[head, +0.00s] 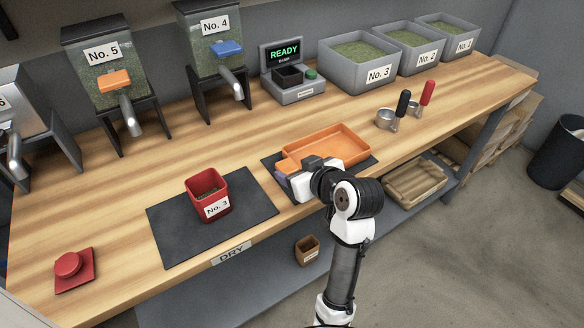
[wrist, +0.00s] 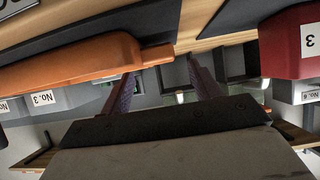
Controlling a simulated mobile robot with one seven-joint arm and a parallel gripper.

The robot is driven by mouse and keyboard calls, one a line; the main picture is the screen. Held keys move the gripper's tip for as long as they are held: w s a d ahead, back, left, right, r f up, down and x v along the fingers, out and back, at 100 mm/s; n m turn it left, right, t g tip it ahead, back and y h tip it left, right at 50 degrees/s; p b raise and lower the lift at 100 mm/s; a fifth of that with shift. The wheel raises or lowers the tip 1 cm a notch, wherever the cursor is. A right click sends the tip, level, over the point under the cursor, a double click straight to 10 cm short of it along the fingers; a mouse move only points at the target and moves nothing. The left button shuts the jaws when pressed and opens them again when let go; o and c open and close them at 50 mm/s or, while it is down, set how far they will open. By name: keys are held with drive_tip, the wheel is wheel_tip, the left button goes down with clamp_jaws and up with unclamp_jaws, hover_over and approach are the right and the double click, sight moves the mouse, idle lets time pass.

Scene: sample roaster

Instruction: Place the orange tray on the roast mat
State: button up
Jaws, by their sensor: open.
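The orange tray (head: 325,143) is empty and sits level on the dark mat (head: 369,162) on the right part of the bench. This mat is mostly covered, and I cannot read a label on it. My gripper (head: 284,173) is at the tray's near left end, by its small tab. In the wrist view the tray (wrist: 70,65) fills the upper left, and its tab reaches toward the space between the fingers. My gripper (wrist: 163,82) is open there and does not clamp the tab.
A red container No. 3 (head: 207,196) stands on the left mat (head: 165,222), labelled DRY. A red lid (head: 70,268) lies at far left. Scoops (head: 388,118) lie right of the tray. A scale (head: 291,92) and bins (head: 362,75) line the back. Bare wood lies behind the mats.

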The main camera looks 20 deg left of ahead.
drive_tip(key=v, duration=0.6)
drive_tip(key=shift+s+d+r, duration=0.1)
drive_tip(key=shift+d+r, duration=0.1)
drive_tip(key=shift+r, duration=0.05)
drive_tip(key=p+v, duration=0.2)
drive_tip(key=p, duration=0.5)
drive_tip(key=shift+s+d, duration=0.15)
